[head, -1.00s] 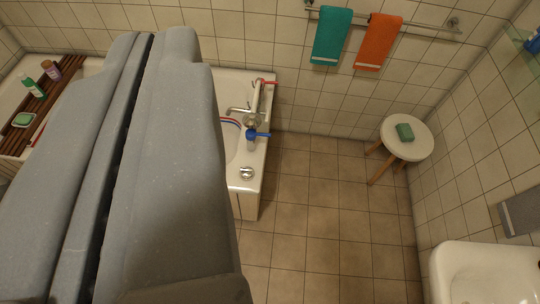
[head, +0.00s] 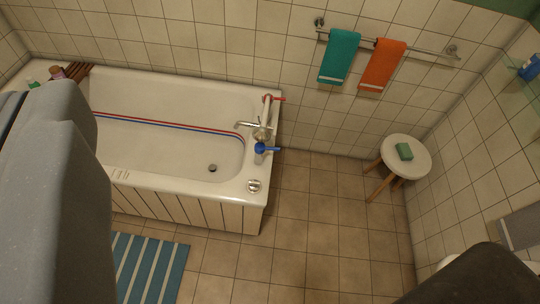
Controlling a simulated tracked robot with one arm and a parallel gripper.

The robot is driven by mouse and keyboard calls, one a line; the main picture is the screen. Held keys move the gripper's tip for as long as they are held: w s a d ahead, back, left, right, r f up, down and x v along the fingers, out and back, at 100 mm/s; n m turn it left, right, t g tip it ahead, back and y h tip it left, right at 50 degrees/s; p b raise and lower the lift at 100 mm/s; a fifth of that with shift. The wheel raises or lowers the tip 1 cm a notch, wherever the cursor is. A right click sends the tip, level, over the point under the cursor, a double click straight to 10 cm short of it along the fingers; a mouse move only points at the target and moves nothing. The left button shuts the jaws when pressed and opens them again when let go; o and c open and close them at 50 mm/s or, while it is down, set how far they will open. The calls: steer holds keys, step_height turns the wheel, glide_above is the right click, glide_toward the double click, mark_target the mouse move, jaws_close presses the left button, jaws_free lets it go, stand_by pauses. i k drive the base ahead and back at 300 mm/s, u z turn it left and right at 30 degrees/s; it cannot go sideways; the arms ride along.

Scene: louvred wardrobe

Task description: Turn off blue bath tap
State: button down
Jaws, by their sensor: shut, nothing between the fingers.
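The blue bath tap handle (head: 266,148) is on the near side of a metal mixer (head: 262,132) at the bathtub's right end. Its lever points to the right. A red handle (head: 273,99) is on the mixer's far side. The spout (head: 245,125) reaches left over the white bathtub (head: 175,88). I cannot make out whether water runs from it. A grey link of my arm fills the left side of the picture, well apart from the tap. My gripper's fingers do not show.
Teal (head: 339,57) and orange (head: 381,66) towels hang on a rail. A striped mat (head: 150,268) lies before the tub. The tiled floor (head: 310,215) between tub and stool is clear.

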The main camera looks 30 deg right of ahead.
mark_target(260, 147)
steer(key=u, duration=0.05)
steer(key=i, duration=1)
steer(key=z, duration=0.05)
